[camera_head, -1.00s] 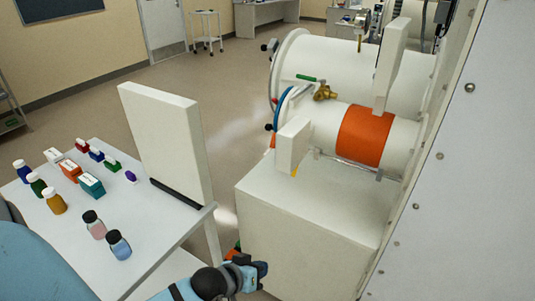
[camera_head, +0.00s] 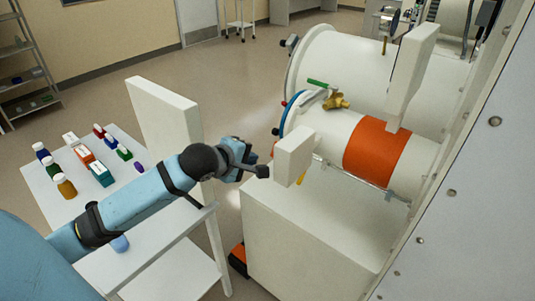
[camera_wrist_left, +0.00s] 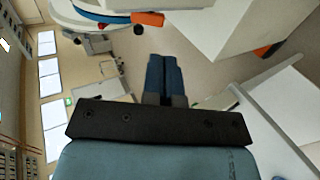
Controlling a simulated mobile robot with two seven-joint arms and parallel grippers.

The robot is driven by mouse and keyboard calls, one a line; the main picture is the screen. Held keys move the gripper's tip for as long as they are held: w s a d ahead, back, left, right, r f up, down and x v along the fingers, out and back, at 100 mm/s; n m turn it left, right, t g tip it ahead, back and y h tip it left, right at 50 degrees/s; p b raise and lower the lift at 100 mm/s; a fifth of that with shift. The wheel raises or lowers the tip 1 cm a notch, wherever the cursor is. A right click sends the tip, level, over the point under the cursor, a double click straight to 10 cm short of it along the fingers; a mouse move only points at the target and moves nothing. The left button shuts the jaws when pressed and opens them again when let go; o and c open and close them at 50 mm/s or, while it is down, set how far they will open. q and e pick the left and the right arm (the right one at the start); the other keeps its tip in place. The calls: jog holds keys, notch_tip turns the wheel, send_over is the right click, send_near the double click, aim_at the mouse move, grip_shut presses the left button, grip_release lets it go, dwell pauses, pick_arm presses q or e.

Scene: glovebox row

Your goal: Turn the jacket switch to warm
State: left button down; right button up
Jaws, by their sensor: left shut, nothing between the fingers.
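The orange jacket band (camera_head: 376,150) wraps the small white cylinder on top of the white cabinet. A white box (camera_head: 293,158) stands at the near end of this cylinder. A small yellow piece (camera_head: 301,179) shows at the box's lower edge; it may be the switch lever, but its setting cannot be read. My left gripper (camera_head: 262,171) is shut and empty, just left of the white box, with a small apparent gap. Its closed fingers (camera_wrist_left: 165,75) also show in the left wrist view. My right gripper is out of view.
The white cabinet (camera_head: 305,235) stands below the cylinders. A brass valve with a green handle (camera_head: 318,84) sits above the small cylinder. The table (camera_head: 45,185) with several bottles and boxes and an upright white panel (camera_head: 165,115) is at left.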

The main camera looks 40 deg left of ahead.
aim_at(272, 156)
pick_arm(q)
jog(key=p+x, duration=0.1)
jog(key=x, duration=0.7)
jog(key=shift+w+f+p, duration=0.2)
jog(key=shift+w+p, duration=0.15)
